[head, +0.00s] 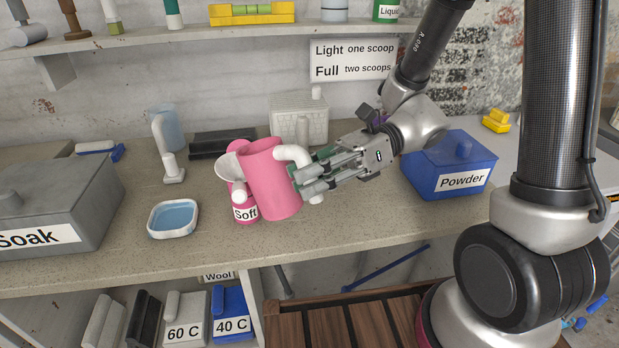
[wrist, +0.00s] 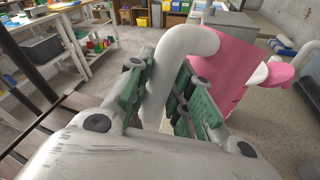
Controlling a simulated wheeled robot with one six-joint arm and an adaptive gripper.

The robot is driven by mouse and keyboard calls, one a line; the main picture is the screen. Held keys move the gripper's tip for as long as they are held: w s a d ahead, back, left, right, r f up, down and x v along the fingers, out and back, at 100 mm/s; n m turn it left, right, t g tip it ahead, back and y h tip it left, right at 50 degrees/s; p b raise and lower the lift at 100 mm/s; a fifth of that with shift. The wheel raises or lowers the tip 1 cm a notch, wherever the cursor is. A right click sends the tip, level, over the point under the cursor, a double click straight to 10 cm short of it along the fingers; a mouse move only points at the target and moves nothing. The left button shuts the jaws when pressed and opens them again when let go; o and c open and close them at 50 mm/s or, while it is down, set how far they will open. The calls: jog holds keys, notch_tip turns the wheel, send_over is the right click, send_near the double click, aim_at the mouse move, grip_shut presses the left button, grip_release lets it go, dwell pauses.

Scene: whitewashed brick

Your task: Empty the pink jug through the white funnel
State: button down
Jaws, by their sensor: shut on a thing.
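The pink jug (head: 275,182) is just above or on the bench, close to upright with a slight lean; I cannot tell whether its base touches. My gripper (head: 303,181) is shut on the jug's white handle (head: 293,154), on the jug's right side. In the wrist view the handle (wrist: 185,45) passes between the fingers, with the pink jug wall (wrist: 226,62) beyond. The white funnel (head: 228,170) shows at the jug's left, partly hidden by it, above a small pink bottle labelled Soft (head: 246,214). The funnel's spout and the jug's contents are hidden.
A shallow dish of blue liquid (head: 173,218) lies left of the bottle. A grey Soak box (head: 60,212) stands farther left, a blue Powder box (head: 452,165) right of my gripper. A white basket (head: 299,118) stands behind. Bare bench lies in front.

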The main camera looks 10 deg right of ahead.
aim_at(309, 159)
jog(key=shift+r, duration=2.1)
jog(key=shift+r, duration=0.1)
